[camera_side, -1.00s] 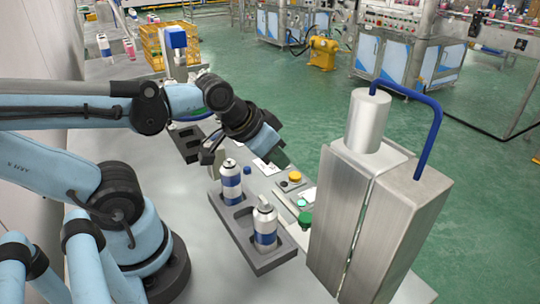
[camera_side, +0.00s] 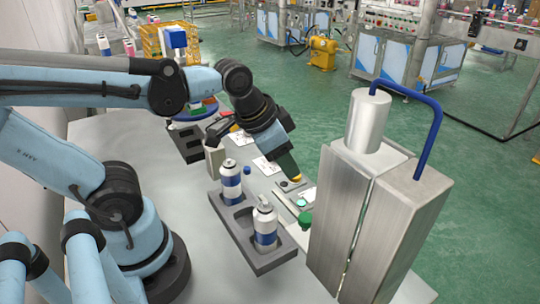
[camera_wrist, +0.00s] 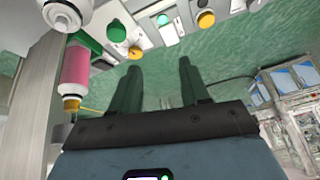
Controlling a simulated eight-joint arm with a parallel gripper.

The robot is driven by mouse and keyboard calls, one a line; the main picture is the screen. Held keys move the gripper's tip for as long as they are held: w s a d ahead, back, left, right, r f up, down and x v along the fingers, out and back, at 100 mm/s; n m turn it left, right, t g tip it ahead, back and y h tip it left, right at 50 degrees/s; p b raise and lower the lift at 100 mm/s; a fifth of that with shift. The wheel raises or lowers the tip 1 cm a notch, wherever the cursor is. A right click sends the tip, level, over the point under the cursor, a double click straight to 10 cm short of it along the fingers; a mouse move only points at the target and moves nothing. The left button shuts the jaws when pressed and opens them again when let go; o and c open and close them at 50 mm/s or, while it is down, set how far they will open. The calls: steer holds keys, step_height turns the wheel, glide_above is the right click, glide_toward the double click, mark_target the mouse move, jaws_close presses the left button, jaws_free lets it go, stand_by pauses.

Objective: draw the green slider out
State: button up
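The green slider shows as a round green knob (camera_side: 305,219) beside the steel crimping machine (camera_side: 376,205) in the side view. In the wrist view a green knob (camera_wrist: 116,31) lies at the upper left, ahead of and to the left of the fingertips. My gripper (camera_side: 291,168) is tilted down over the far end of the control strip, apart from the knob. Its two green fingers (camera_wrist: 160,68) stand spread in the wrist view with nothing between them, so it is open.
A dark tray (camera_side: 279,258) with two blue-and-white cans (camera_side: 265,225) stands left of the strip. The tall machine stands close to the knob's right. Buttons (camera_side: 302,203) lie along the strip. A yellow crate (camera_side: 153,45) is at the back.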

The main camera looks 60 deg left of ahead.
mark_target(305, 216)
steer(key=shift+o, duration=0.9)
steer(key=d+m+g, duration=0.1)
steer(key=m, duration=0.1)
steer(key=w+d+r+m+g, duration=0.1)
steer(key=d+m+g, duration=0.1)
steer(key=m, duration=0.1)
steer(key=d+m+g, duration=0.1)
steer(key=m, duration=0.1)
steer(key=shift+w+d+r+m, duration=0.2)
steer(key=shift+d+r+m, duration=0.1)
steer(key=shift+d+m, duration=0.1)
steer(key=shift+d+f+m+g, duration=0.25)
steer(key=shift+f+m, duration=0.1)
steer(key=shift+f, duration=1.6)
steer(key=shift+d+f+m+g, duration=0.2)
steer(key=shift+f+m+g, duration=0.15)
steer(key=shift+f, duration=1.65)
steer(key=shift+d+f+m+g, duration=0.2)
steer(key=shift+f+m, duration=0.2)
steer(key=shift+f, duration=1.55)
steer(key=shift+c, duration=0.2)
jaws_close()
